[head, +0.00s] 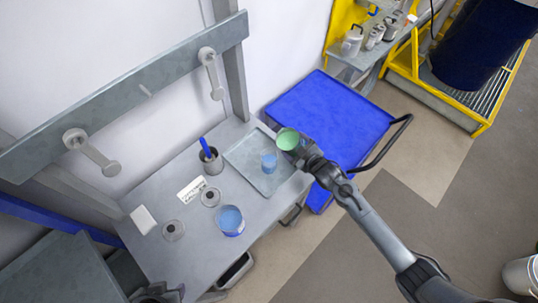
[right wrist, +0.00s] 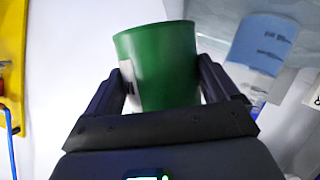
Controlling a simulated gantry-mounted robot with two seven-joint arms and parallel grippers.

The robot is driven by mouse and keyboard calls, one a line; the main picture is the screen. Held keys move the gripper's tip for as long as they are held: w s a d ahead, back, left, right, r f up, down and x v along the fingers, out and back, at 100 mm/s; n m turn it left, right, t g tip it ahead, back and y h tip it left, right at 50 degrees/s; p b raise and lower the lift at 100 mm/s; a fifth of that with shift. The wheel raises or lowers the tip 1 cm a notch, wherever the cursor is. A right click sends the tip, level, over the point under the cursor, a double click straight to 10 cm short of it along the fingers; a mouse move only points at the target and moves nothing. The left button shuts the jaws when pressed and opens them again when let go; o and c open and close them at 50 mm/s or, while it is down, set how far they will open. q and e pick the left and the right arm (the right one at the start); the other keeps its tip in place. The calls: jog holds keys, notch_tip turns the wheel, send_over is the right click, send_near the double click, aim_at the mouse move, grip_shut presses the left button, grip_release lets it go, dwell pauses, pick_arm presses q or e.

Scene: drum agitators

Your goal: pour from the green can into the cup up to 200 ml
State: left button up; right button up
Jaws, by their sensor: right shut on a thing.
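The green can (head: 288,139) is in my right gripper (head: 297,148), above the right edge of the grey tray (head: 247,183). In the right wrist view the green can (right wrist: 165,65) sits between the two dark fingers (right wrist: 160,90), with a pale label on its side. The clear blue cup (head: 269,158) stands on the tray, just left of and below the can. The cup also shows in the right wrist view (right wrist: 262,42), with dark marks on its side, apart from the can. My left gripper (head: 157,294) is partly seen at the bottom edge; its fingers are unclear.
A blue tin (head: 230,221), a pen holder (head: 210,160), a white label card (head: 192,190) and small round grey pieces (head: 210,197) are on the grey bench. A blue cart (head: 335,115) stands to the right.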

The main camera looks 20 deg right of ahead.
jog(key=shift+r, duration=0.3)
jog(key=shift+a+r, duration=0.15)
dwell(0.3)
jog(key=shift+r+n, duration=0.25)
jog(key=shift+n, duration=0.05)
jog(key=shift+s+a+r+p, duration=0.1)
jog(key=shift+p, duration=0.2)
jog(key=shift+a+r+h, duration=0.15)
jog(key=shift+r+h, duration=0.15)
jog(key=shift+r, duration=0.25)
jog(key=shift+a+r+n+p, duration=0.2)
jog(key=shift+r+n+p, duration=0.1)
jog(key=shift+r+p, duration=0.2)
jog(key=shift+r, duration=0.1)
